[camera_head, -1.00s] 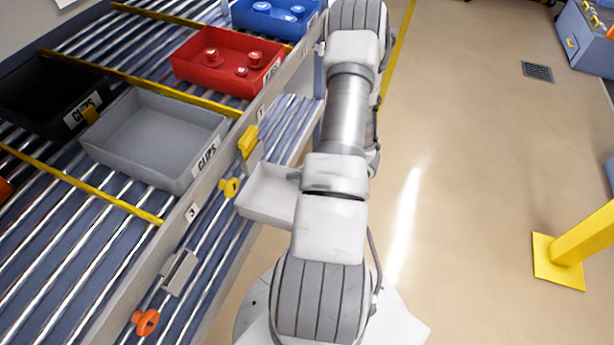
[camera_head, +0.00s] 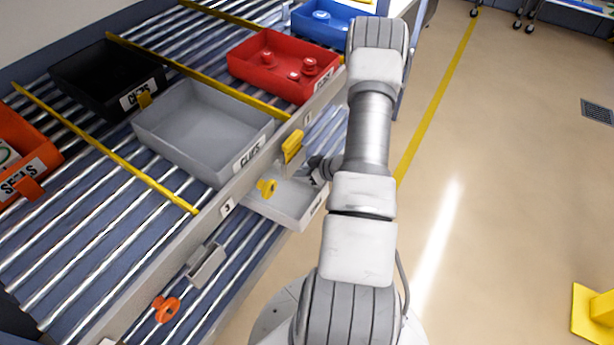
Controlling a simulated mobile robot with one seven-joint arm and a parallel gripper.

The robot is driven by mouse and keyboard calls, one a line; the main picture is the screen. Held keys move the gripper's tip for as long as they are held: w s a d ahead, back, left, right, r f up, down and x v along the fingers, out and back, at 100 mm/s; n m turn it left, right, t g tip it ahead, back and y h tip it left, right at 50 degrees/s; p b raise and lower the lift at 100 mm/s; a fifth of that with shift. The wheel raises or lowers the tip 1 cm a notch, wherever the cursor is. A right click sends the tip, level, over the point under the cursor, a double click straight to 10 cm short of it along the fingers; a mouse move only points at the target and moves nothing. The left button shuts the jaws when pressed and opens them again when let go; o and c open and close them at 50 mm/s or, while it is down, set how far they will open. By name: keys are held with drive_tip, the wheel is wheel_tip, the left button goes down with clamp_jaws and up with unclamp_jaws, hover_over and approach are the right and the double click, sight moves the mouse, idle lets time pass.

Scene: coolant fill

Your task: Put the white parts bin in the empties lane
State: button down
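My gripper (camera_head: 318,172) is dark and small in view, at the bin's far right rim. It appears shut on that rim, though the fingertips are partly hidden by the bin wall and my wrist. The lower roller lanes (camera_head: 230,262) slope below the upper shelf. I cannot tell whether the bin's underside touches the rollers.
On the upper rollers sit a grey CLIPS bin (camera_head: 200,135), a black bin (camera_head: 100,75), a red bin (camera_head: 275,75), a blue bin (camera_head: 325,30) and an orange SEALS bin (camera_head: 35,150).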

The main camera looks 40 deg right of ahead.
sight(274, 169)
drive_tip(key=w+a, duration=0.1)
drive_tip(key=w, duration=0.1)
drive_tip(key=w+a+f+b, duration=0.1)
drive_tip(key=w, duration=0.2)
drive_tip(key=w+a+f+b, duration=0.1)
drive_tip(key=w, duration=0.2)
drive_tip(key=shift+s+d+f+b, duration=0.1)
drive_tip(key=shift+s+f+b, duration=0.05)
drive_tip(key=shift+f+b, duration=0.75)
drive_tip(key=c, duration=1)
unclamp_jaws()
drive_tip(key=shift+o, duration=0.2)
drive_tip(key=shift+r+p, duration=2.85)
drive_tip(key=shift+r, duration=0.7)
drive_tip(key=shift+s+f, duration=0.1)
